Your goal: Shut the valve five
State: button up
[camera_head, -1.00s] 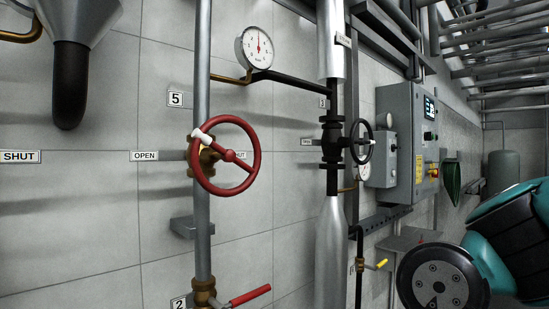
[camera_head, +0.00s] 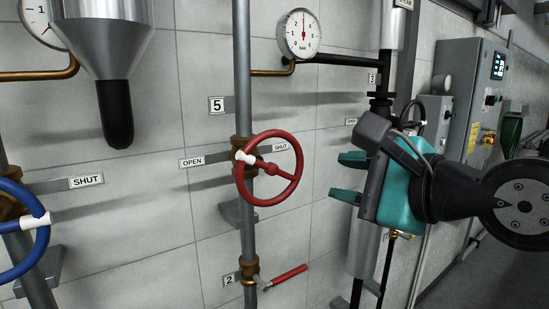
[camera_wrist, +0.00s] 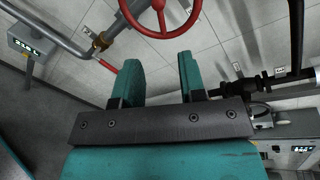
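Valve five is a red handwheel (camera_head: 269,168) on a vertical grey pipe, below a plate marked 5 (camera_head: 217,105). Its white mark (camera_head: 245,157) sits at the wheel's left, on the side of the OPEN label (camera_head: 192,162). The SHUT label (camera_head: 281,146) is behind the wheel's upper right. My gripper (camera_head: 349,177) is open and empty, to the right of the wheel and apart from it, with teal fingers pointing left. In the wrist view the wheel (camera_wrist: 158,30) lies beyond the open fingers (camera_wrist: 160,78).
A red lever valve (camera_head: 285,277) marked 2 is below on the same pipe. A blue handwheel (camera_head: 22,228) stands at the left. A gauge (camera_head: 300,34) is above. A dark pipe with a black handwheel (camera_head: 412,117) and a grey control box (camera_head: 467,100) are behind my arm.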

aim_at(276, 172)
jog(key=b+x, duration=0.2)
jog(key=b, duration=0.2)
jog(key=b+x, duration=0.1)
jog(key=b, duration=0.4)
jog(key=b+x, duration=0.2)
jog(key=b, duration=0.3)
jog(key=shift+w+a+f, duration=0.15)
jog(key=shift+w+f, duration=0.05)
jog(key=shift+f, duration=0.25)
jog(key=p+x, duration=0.2)
jog(key=x, duration=0.1)
jog(key=p+x, duration=0.2)
jog(key=x, duration=0.2)
jog(key=r+p+x, duration=0.1)
jog(key=p+x, duration=0.1)
jog(key=x, duration=0.1)
jog(key=shift+w+a+f, duration=0.1)
jog(key=shift+w+a, duration=0.1)
jog(key=shift+w, duration=0.15)
jog(key=shift+w+a+f, duration=0.2)
jog(key=shift+w+a, duration=0.05)
jog(key=shift+w, duration=0.05)
jog(key=shift+f, duration=0.1)
grip_shut()
